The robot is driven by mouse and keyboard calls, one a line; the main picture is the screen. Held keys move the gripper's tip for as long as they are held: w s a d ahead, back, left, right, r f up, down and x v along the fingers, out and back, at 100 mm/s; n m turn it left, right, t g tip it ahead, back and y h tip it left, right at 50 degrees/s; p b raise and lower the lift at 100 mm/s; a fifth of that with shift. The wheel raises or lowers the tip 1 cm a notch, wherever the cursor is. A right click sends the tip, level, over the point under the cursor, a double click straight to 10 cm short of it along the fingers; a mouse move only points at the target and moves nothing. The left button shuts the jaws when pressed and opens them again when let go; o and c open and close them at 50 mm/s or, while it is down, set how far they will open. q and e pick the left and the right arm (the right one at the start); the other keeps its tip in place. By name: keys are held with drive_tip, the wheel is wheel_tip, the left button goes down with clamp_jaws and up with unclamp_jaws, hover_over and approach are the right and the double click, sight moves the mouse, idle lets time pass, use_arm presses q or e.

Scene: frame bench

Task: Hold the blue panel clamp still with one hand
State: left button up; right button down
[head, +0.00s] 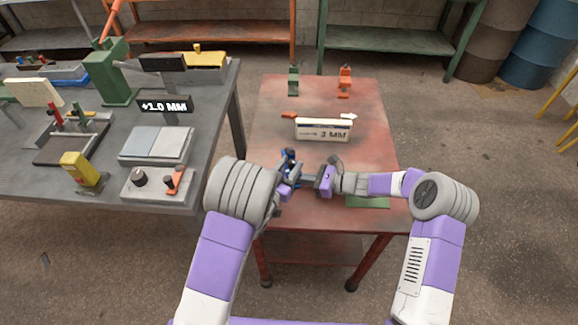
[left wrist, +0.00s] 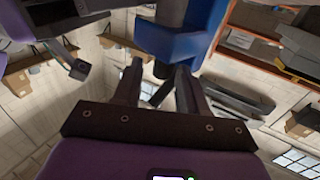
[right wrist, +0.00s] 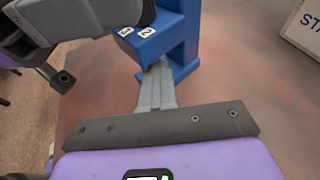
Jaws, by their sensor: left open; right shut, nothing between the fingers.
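The blue panel clamp (head: 289,156) stands on the red table, close to both of my grippers. In the right wrist view its blue body (right wrist: 184,42) shows small white labels, "2" and "3". My left gripper (head: 288,178) is open at the clamp; in the left wrist view its two fingers (left wrist: 158,84) are spread just below the blue clamp part (left wrist: 182,40). I cannot tell whether they touch it. My right gripper (head: 312,180) is shut and empty; in the right wrist view its closed fingers (right wrist: 155,85) point at the clamp, tips close to the labelled block.
A green clamp (head: 293,81) and an orange clamp (head: 344,81) stand at the far edge. A grey bench (head: 110,190) with tools is at left.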

use_arm(q)
drive_tip(key=shift+w+a, duration=0.1)
drive_tip(key=shift+a, duration=0.15)
drive_tip(key=v, duration=0.8)
drive_tip(key=shift+d, duration=0.25)
drive_tip(key=shift+d, duration=0.1)
drive_tip(key=shift+s+d+n+t+y, duration=0.8)
drive_tip(key=shift+s+d+n+y, duration=2)
drive_tip(key=shift+y, duration=1.8)
drive_tip(key=w, duration=0.4)
drive_tip(key=w+a, duration=0.1)
drive_tip(key=w, duration=0.7)
drive_tip(key=shift+w+a, duration=0.15)
drive_tip(key=shift+a, duration=0.15)
